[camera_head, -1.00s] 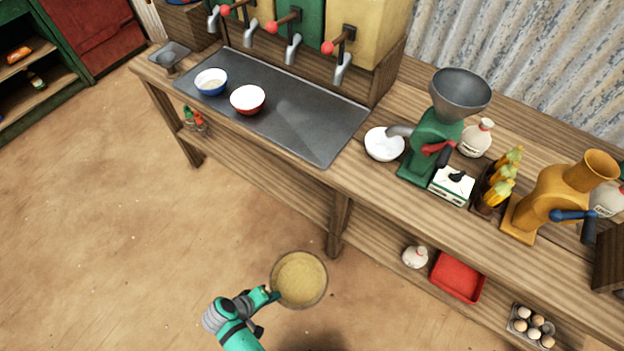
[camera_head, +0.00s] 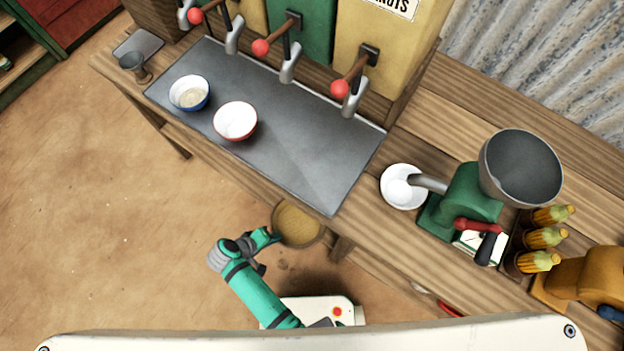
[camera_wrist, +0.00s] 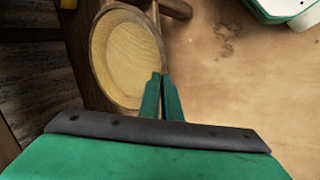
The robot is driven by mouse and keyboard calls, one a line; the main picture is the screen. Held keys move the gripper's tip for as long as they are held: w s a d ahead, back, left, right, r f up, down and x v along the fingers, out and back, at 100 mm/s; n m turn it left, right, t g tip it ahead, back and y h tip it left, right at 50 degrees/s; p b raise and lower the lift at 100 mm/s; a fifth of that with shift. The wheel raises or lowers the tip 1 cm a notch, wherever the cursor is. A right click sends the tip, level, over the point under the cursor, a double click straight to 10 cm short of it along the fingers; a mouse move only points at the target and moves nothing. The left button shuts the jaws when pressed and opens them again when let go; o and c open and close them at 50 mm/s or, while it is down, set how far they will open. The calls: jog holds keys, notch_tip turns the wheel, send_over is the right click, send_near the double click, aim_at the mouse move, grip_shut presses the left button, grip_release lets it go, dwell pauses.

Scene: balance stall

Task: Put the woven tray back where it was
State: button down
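The woven tray (camera_head: 297,224) is round and shallow, with a tan woven middle and a darker rim. My gripper (camera_head: 272,237) is shut on its near rim and holds it off the floor, in front of the counter. The counter's front edge hides part of the tray's far side in the head view. In the wrist view the tray (camera_wrist: 128,58) lies beyond and left of my two green fingertips (camera_wrist: 161,80), which are close together at its rim. The tray looks empty.
The wooden counter (camera_head: 375,228) carries a dark metal sheet (camera_head: 300,150) with a blue bowl (camera_head: 189,94) and a red bowl (camera_head: 235,121). A white bowl (camera_head: 403,187) sits by a green grinder (camera_head: 470,195). A counter leg stands close to the tray. Open floor lies left.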

aim_at(289, 217)
jog(key=w+d+f, duration=0.1)
jog(key=w, duration=0.1)
jog(key=w+d+f, duration=0.1)
jog(key=w+d, duration=0.1)
jog(key=w, duration=0.1)
jog(key=w+d+f, duration=0.1)
jog(key=w+f, duration=0.1)
jog(key=w, duration=0.1)
jog(key=shift+w+d, duration=0.15)
jog(key=shift+w, duration=0.05)
jog(key=w+f, duration=0.1)
jog(key=w+d+f, duration=0.1)
jog(key=f, duration=0.1)
jog(key=w+d+f, duration=0.1)
jog(key=f, duration=0.1)
jog(key=shift+w+f, duration=0.1)
jog(key=shift+w, duration=0.2)
jog(key=shift+w+d+f, duration=0.15)
jog(key=shift+w+f, duration=0.15)
jog(key=shift+f, duration=1.6)
jog(key=c, duration=2)
grip_release()
jog(key=shift+f, duration=0.1)
